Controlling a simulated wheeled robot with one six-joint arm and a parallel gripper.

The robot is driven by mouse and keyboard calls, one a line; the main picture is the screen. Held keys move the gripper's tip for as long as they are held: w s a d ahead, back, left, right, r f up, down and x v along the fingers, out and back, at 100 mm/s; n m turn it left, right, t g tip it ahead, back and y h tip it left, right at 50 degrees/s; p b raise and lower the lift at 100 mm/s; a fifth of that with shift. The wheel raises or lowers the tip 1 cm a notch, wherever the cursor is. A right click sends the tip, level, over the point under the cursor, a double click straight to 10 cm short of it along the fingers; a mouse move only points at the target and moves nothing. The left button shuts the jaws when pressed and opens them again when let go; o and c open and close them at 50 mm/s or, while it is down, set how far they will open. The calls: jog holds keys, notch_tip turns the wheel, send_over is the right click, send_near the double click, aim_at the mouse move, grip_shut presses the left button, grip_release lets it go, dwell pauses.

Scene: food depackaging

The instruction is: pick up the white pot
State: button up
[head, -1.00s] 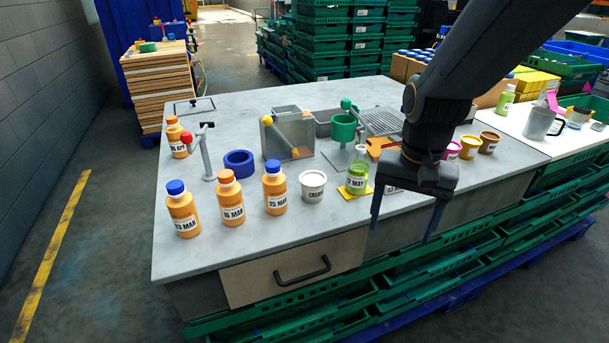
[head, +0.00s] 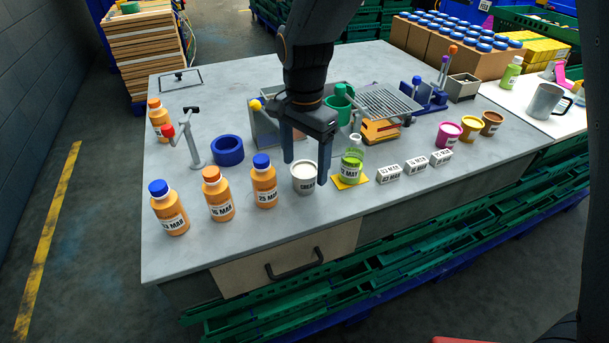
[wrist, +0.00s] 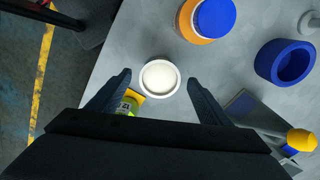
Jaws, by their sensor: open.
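The white pot (head: 303,177) stands upright on the grey table, with a dark-lettered label on its front. In the wrist view the white pot (wrist: 160,78) shows from above as a round white top. My gripper (head: 305,170) is open, with its fingers pointing down on either side of the pot in the head view. In the wrist view my gripper (wrist: 158,80) has one fingertip to the left and one to the right of the pot, with a gap on both sides.
A green bottle (head: 352,158) on a yellow square stands close right of the pot. An orange bottle with a blue lid (head: 264,182) stands close left. A blue ring (head: 228,150) and a grey bin (head: 266,127) are behind. The table front (head: 300,225) is clear.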

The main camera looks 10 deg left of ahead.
jog(key=shift+f, duration=1.15)
jog(key=c, duration=1.2)
jog(key=shift+r, duration=0.15)
